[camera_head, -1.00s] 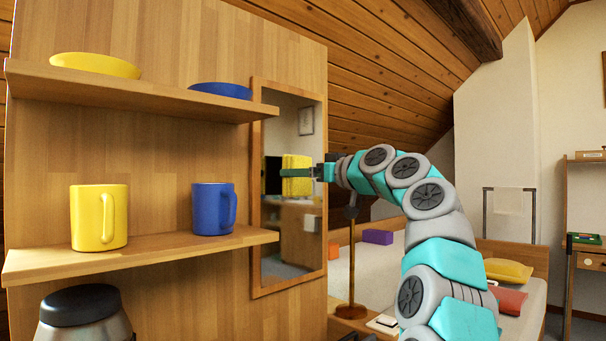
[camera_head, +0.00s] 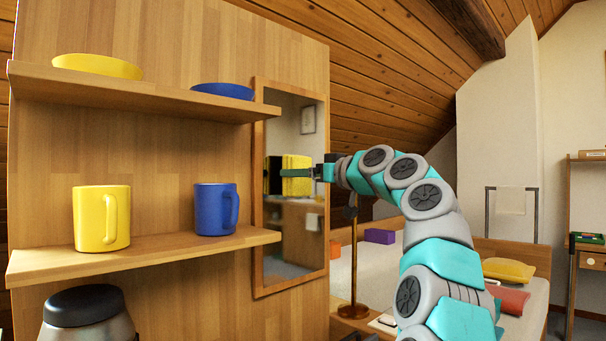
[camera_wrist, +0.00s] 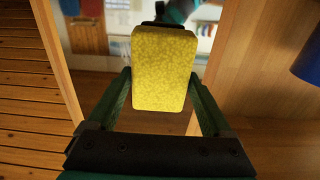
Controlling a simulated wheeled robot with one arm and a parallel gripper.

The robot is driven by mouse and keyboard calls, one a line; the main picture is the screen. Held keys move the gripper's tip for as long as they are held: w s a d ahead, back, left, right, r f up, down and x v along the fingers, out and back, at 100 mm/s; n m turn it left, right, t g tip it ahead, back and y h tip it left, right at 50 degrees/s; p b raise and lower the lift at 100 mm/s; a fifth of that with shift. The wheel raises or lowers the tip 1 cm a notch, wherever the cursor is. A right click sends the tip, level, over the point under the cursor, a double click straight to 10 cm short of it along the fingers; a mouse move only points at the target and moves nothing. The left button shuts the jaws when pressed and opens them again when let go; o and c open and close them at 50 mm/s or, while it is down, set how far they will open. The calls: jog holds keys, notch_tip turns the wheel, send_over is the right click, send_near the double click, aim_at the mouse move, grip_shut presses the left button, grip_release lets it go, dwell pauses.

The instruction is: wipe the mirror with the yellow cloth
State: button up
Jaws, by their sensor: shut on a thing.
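The mirror (camera_head: 298,232) is a tall panel in a wooden frame, on the wooden wall right of the shelves. My gripper (camera_head: 298,173) reaches from the right to the mirror's middle height. It is shut on the yellow cloth (camera_head: 297,185), a thick block-like pad in front of the glass. In the wrist view, the cloth (camera_wrist: 165,70) sits between the two dark green fingers, with the mirror (camera_wrist: 100,75) behind it, reflecting the room and part of my arm. I cannot tell whether the cloth touches the glass.
Left of the mirror, a lower shelf (camera_head: 150,256) holds a yellow mug (camera_head: 92,218) and a blue mug (camera_head: 210,209). An upper shelf (camera_head: 150,98) holds a yellow bowl (camera_head: 97,66) and a blue bowl (camera_head: 222,91). A brass lamp stand (camera_head: 354,265) stands near the mirror's right side.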

jog(key=shift+p+x, duration=0.65)
jog(key=shift+x, duration=0.5)
dwell(2.3)
jog(key=shift+w, duration=0.1)
jog(key=shift+w+d+r+p, duration=0.1)
jog(key=shift+w+d+p, duration=0.5)
jog(key=shift+p, duration=0.3)
jog(key=shift+w+d, duration=0.15)
jog(key=shift+w, duration=0.1)
jog(key=shift+d+f, duration=0.1)
jog(key=shift+f, duration=0.1)
jog(key=shift+d+r, duration=0.1)
jog(key=shift+w+d+p, duration=0.8)
jog(key=shift+p, duration=0.35)
